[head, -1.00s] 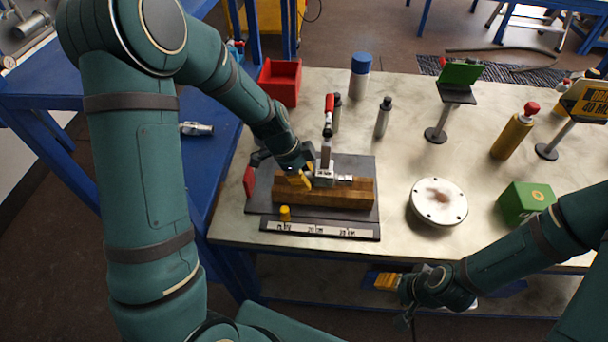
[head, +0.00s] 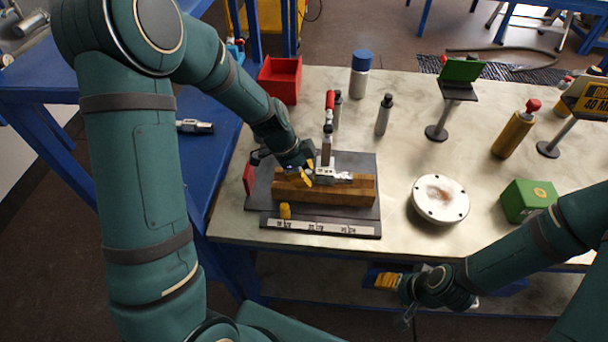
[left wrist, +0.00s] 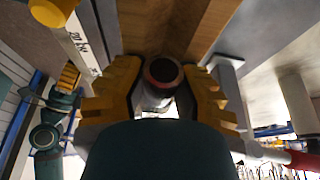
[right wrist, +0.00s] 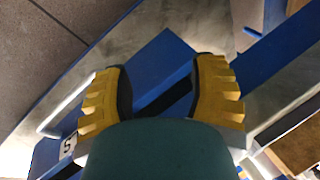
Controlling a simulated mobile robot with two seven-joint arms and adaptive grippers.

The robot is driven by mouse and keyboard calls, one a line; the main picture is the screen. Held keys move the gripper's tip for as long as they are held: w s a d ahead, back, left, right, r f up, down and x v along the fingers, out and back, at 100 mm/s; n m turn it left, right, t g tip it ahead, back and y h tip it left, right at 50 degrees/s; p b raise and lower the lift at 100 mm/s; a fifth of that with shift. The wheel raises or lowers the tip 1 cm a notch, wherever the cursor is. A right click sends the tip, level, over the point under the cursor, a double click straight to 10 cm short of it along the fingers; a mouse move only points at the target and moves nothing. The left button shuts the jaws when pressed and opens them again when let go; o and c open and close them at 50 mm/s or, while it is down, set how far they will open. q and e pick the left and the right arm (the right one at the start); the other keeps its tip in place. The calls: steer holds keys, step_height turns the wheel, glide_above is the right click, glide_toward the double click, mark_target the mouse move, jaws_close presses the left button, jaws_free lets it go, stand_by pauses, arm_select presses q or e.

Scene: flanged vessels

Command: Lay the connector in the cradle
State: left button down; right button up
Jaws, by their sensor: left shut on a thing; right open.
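The connector (head: 341,177) is a silver, stepped cylinder lying along the top of the wooden cradle (head: 325,197), toward its right half. My left gripper (head: 307,176) is shut on its left end. In the left wrist view the round end of the connector (left wrist: 163,72) sits between the yellow fingers (left wrist: 163,95), in line with the groove of the wooden cradle (left wrist: 180,25). Whether the connector touches the groove is hard to tell. My right gripper (right wrist: 160,85) is open and empty, low beside the table's front edge.
A red-handled clamp (head: 329,102) stands upright just behind the cradle. A yellow knob (head: 285,211) and a scale strip (head: 318,227) lie in front. A round flange (head: 440,199) and green box (head: 527,201) are to the right. Another silver fitting (head: 195,127) lies on the blue table.

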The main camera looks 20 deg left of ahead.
arm_select(q)
steer(key=shift+s+f+b, duration=0.35)
steer(key=shift+f, duration=0.3)
steer(key=c, duration=0.7)
jaws_free()
steer(key=shift+w+f, duration=0.1)
steer(key=shift+c, duration=0.2)
steer(key=shift+a, duration=0.1)
steer(key=w+v, duration=0.1)
steer(key=v, duration=1.1)
steer(key=shift+r, duration=0.55)
steer(key=shift+s, duration=0.2)
